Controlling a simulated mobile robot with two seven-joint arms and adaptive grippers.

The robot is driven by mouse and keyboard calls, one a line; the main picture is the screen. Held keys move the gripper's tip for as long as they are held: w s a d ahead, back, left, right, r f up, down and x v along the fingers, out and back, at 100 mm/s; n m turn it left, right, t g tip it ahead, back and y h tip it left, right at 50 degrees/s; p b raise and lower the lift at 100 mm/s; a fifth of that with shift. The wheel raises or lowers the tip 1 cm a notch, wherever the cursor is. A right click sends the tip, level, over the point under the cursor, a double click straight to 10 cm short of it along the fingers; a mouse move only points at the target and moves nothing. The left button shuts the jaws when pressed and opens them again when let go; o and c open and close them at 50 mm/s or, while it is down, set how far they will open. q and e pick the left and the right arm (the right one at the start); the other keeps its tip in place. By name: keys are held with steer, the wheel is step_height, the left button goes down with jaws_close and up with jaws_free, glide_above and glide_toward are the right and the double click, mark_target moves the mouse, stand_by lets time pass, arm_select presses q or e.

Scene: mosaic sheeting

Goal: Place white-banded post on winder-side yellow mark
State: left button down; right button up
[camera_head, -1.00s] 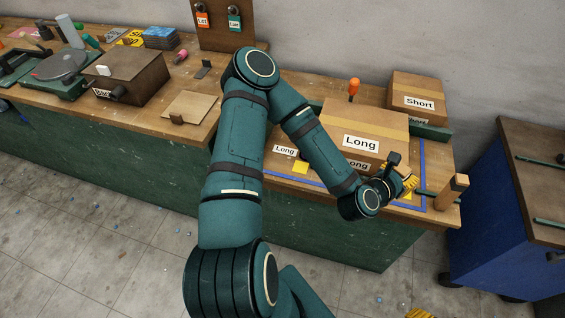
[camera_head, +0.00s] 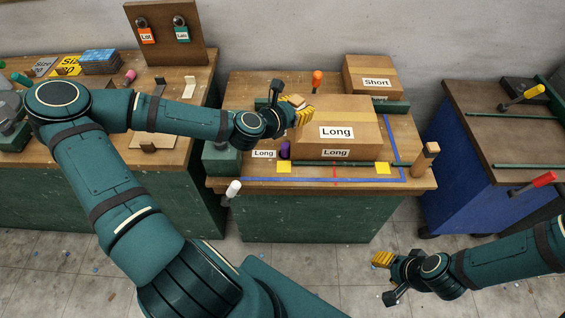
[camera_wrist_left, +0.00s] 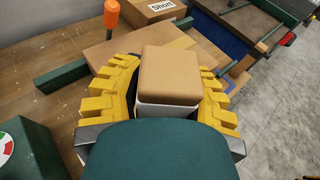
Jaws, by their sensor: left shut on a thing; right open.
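My left gripper (camera_head: 303,112) is shut on the white-banded post. The post's tan top and white band (camera_wrist_left: 168,80) show between the yellow fingers in the left wrist view; its lower part is hidden. The gripper is above the left part of the large "Long" box (camera_head: 362,130). Two yellow marks lie near the bench's front: a left one (camera_head: 284,168), nearer the green box with the white-handled crank (camera_head: 233,188), and a right one (camera_head: 383,168). Both look bare. My right gripper (camera_head: 382,260) is open and empty, low in front of the bench.
A purple piece (camera_head: 285,150) stands just behind the left mark. A green rod (camera_head: 350,164) runs along the "Long" box's front. An orange-topped handle (camera_head: 317,78) and a "Short" box (camera_head: 374,75) are behind. A wooden post (camera_head: 431,150) stands at the right end.

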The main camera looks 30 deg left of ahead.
mark_target(290, 99)
arm_select(q)
steer(key=a+r, duration=0.1)
steer(key=s+a+r, duration=0.1)
steer(key=shift+a+r+m+h, duration=0.25)
steer(key=shift+a+m+h, duration=0.05)
steer(key=shift+h, duration=0.1)
step_height(290, 99, down, 15)
steer(key=b, duration=0.3)
steer(key=shift+r+b, duration=0.1)
steer(key=shift+b, duration=0.3)
steer(key=shift+f+b, duration=0.4)
steer(key=shift+f, duration=1.1)
steer(key=shift+f, duration=0.15)
steer(key=c, duration=0.6)
jaws_free()
steer(key=shift+c, duration=0.2)
